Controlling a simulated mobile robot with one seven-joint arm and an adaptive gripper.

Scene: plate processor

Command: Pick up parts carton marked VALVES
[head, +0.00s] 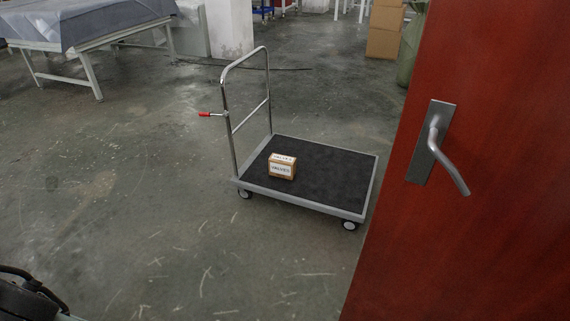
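The parts carton marked VALVES (282,167) is a small brown box with white labels on its top and front. It sits upright on the dark deck of a platform trolley (330,172), toward the left side near the handle. Nothing touches the carton except the deck. My gripper is not clearly visible; only a dark part of my own body shows at the bottom left corner.
A red door (485,230) with a metal lever handle (440,150) fills the right side. The trolley's upright handle (245,100) rises at its left end. A covered table (85,35) stands back left. Floor left of the trolley is clear.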

